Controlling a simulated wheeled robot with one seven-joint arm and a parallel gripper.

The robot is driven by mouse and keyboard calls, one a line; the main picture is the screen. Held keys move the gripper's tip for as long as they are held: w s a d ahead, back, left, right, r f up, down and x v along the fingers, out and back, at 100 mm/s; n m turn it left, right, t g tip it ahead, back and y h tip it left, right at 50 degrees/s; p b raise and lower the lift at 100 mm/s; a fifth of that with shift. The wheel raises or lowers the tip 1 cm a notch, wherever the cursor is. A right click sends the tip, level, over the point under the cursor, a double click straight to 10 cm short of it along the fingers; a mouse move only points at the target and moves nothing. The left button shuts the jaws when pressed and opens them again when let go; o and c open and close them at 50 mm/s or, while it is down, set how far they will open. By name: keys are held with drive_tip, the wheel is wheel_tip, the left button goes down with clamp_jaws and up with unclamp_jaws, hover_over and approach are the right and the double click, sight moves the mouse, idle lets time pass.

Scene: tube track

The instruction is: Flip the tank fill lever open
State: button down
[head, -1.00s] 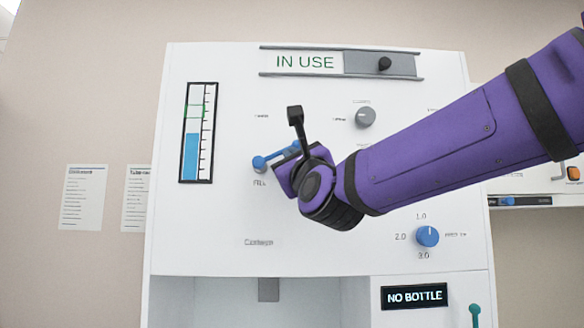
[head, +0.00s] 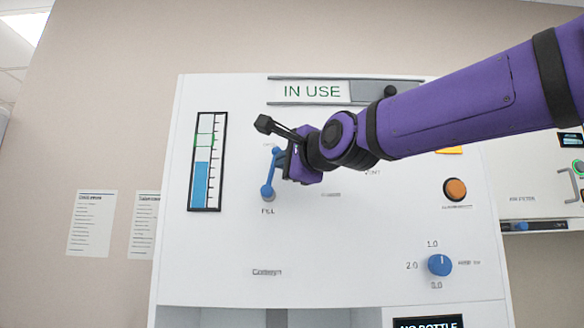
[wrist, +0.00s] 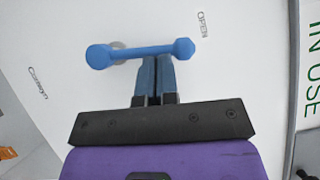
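The blue fill lever (head: 270,172) is on the white panel above the word FILL. Its lower knob is near FILL and its arm points almost straight up, leaning slightly right. In the wrist view the lever (wrist: 145,51) lies across the picture, with its far knob just short of the word OPEN (wrist: 202,24). My gripper (wrist: 155,60) has its two fingers together, with nothing visible between them. Its fingertips are against or very close to the lever's side, near the far end. In the head view my gripper (head: 284,165) is just right of the lever and partly overlaps it.
A level gauge (head: 207,160), blue to about half, is left of the lever. The IN USE slider (head: 345,91) is above. A blue dial (head: 439,265) and an orange button (head: 455,189) are lower right.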

drive_tip(key=shift+a+r+n+g+h, duration=0.3)
drive_tip(key=shift+a+n+g, duration=0.3)
drive_tip(key=shift+n, duration=0.3)
